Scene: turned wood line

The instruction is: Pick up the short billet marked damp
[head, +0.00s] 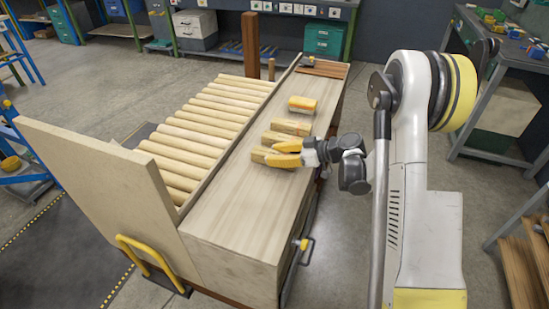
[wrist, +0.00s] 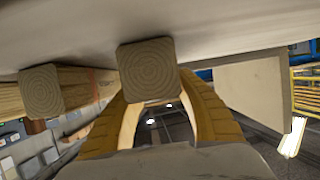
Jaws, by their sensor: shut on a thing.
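My gripper (head: 279,152) has yellow fingers and is low over the pale bench top, shut on a short wooden billet (head: 261,154) whose end sticks out to the left. In the wrist view the square, ringed end of the held billet (wrist: 147,70) shows between the fingers, close against the bench surface; I cannot tell whether it is lifted. Another billet (head: 290,127) lies just beyond the fingers, and its square end shows in the wrist view (wrist: 40,91). A billet with a red-orange band (head: 302,104) lies farther back. I can read no damp mark on the held billet.
The bench top (head: 225,203) is clear nearer the camera. A rack of long round rods (head: 207,118) lies to the left behind a low rail. A tall pale panel (head: 103,185) stands at the near left end. A dark wooden post (head: 250,45) stands at the far end.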

